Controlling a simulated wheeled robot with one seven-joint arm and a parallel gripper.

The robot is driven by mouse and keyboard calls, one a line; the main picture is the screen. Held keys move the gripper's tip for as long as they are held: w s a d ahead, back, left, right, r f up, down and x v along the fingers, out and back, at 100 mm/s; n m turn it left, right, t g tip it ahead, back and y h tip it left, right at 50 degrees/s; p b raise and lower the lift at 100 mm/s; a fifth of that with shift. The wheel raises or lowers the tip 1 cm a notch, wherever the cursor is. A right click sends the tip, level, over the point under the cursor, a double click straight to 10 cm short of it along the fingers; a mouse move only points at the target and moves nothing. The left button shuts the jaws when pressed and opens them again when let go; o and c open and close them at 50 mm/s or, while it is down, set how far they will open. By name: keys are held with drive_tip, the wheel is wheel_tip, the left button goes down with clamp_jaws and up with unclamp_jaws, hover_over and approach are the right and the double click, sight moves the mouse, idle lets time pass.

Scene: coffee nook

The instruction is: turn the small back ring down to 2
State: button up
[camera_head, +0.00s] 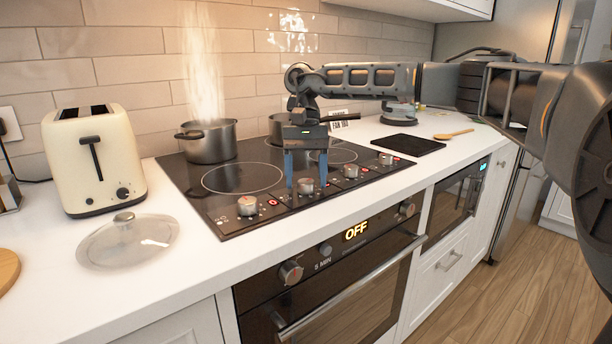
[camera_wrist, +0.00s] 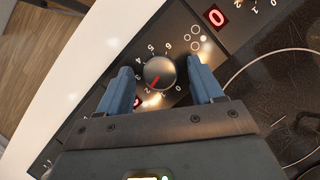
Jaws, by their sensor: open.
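A round dark knob with a red pointer (camera_wrist: 160,73) sits on the hob's front strip, with numbers from 0 to 6 around it. The pointer is at about 2. It also shows in the head view as the second knob from the left (camera_head: 305,186). My gripper (camera_head: 305,178) points down over this knob. In the wrist view its blue fingers (camera_wrist: 163,82) stand open on either side, with gaps to the knob. Another display (camera_wrist: 217,17) reads 0.
A steaming pot (camera_head: 208,141) stands at the hob's back left. A saucepan (camera_head: 278,129) is behind my gripper. More knobs line the strip, at left (camera_head: 247,205) and right (camera_head: 350,171). A glass lid (camera_head: 126,242) and toaster (camera_head: 95,165) are left of the hob.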

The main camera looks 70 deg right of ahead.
drive_tip(key=v, duration=0.8)
drive_tip(key=shift+f, duration=0.1)
idle(0.6)
